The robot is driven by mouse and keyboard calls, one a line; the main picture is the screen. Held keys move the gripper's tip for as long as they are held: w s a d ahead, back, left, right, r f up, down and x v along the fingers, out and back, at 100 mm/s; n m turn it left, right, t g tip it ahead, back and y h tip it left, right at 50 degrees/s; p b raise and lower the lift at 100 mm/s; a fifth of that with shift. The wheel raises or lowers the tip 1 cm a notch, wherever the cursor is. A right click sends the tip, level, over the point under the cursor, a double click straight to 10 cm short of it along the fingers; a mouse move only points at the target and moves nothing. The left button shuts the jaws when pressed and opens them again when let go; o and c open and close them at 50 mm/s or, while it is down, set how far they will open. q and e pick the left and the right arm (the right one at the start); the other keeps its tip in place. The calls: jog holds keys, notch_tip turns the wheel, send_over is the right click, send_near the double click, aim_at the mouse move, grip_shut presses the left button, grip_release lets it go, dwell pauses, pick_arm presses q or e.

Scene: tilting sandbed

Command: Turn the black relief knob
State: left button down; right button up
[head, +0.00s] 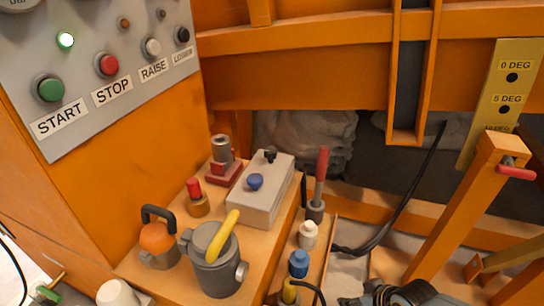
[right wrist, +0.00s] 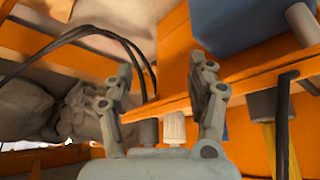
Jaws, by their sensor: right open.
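A small black knob (head: 270,155) stands on the far end of the grey box (head: 262,208), behind a blue knob (head: 255,182) on the same box. My right gripper (right wrist: 164,72) is open in the right wrist view, with nothing held between its fingers. A white cap (right wrist: 174,130) shows between the lower parts of the fingers; I cannot tell whether anything touches it. I do not make out the black knob in the right wrist view. Dark grey parts at the head view's bottom edge look like my right arm. My left gripper is not in view.
On the orange bench, a grey pot (head: 215,262) with a yellow handle stands in front of the box. A red-handled lever (head: 321,165), a white cap (head: 308,234) and a blue cap (head: 298,263) line its right. A black hose (head: 412,195) hangs farther right.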

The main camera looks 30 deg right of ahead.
aim_at(271, 150)
jog(key=w+r+t+b, duration=0.1)
jog(key=w+r+b, duration=0.1)
jog(key=w+r, duration=0.3)
jog(key=w+r+t+y+b, duration=0.1)
jog(key=w+r+t+b, duration=0.1)
jog(key=w+r, duration=0.3)
jog(key=w+r+n+t+b, duration=0.1)
jog(key=w+r, duration=0.3)
jog(key=w, duration=0.5)
jog(key=shift+w+d+r+t+b, duration=0.1)
jog(key=shift+d+r+t+b, duration=0.2)
jog(key=shift+r+t+b, duration=0.1)
jog(key=w+a+r+n+t+y+b, duration=0.25)
jog(key=w+r+b, duration=0.35)
jog(key=r, duration=0.7)
jog(key=shift+t, duration=0.25)
jog(key=b+x, duration=0.1)
jog(key=x, duration=0.4)
jog(key=b+x, duration=0.1)
jog(key=x, duration=0.5)
jog(key=shift+a+b, duration=0.2)
jog(key=shift+b, duration=0.15)
jog(key=shift+w, duration=0.25)
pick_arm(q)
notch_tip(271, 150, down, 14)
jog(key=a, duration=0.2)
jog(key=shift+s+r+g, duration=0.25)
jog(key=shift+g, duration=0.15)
pick_arm(e)
jog(key=shift+r, duration=0.1)
